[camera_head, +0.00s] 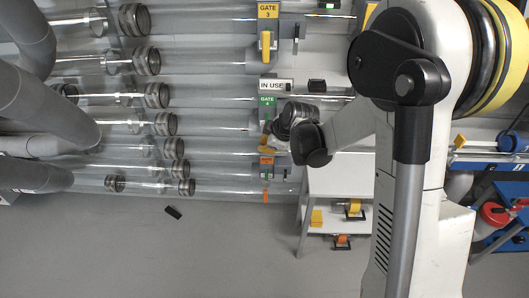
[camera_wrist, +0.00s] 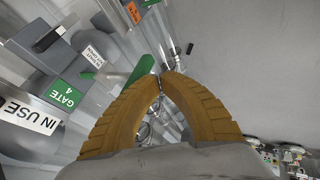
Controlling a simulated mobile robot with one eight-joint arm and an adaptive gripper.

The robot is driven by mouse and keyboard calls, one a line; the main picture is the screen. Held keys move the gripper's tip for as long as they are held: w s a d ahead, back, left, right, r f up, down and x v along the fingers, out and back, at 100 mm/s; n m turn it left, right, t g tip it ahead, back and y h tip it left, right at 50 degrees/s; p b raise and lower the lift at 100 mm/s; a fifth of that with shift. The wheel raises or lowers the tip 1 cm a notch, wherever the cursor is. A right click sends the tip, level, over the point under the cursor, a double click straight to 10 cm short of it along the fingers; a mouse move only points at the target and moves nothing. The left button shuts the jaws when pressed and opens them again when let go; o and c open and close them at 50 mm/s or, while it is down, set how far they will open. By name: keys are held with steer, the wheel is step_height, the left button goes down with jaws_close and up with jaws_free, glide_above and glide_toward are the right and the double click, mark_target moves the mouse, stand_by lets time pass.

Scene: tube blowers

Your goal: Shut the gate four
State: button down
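The green GATE 4 label (camera_head: 267,100) sits on the tube row below the GATE 3 label. It also shows in the wrist view (camera_wrist: 62,95). A green lever (camera_wrist: 138,72) beside that label slants up to the right, its lower end partly hidden by my left finger. My gripper (camera_wrist: 160,78) has its two tan fingers brought together at the tips, with nothing visible between them. The left finger lies close beside or against the lever; contact cannot be told.
An IN USE sign (camera_head: 275,85) is mounted just above the GATE 4 label. The GATE 3 yellow handle (camera_head: 266,45) is above, and an orange-marked gate (camera_head: 266,161) is below. Clear tubes run left. A white shelf (camera_head: 340,184) stands below right. The floor at lower left is mostly open.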

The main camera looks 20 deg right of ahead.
steer(key=shift+w, duration=0.1)
steer(key=w+d, duration=0.1)
steer(key=w, duration=0.2)
steer(key=w+d, duration=0.1)
steer(key=w, duration=0.2)
steer(key=w+d, duration=0.1)
steer(key=w, duration=0.2)
steer(key=shift+w, duration=0.15)
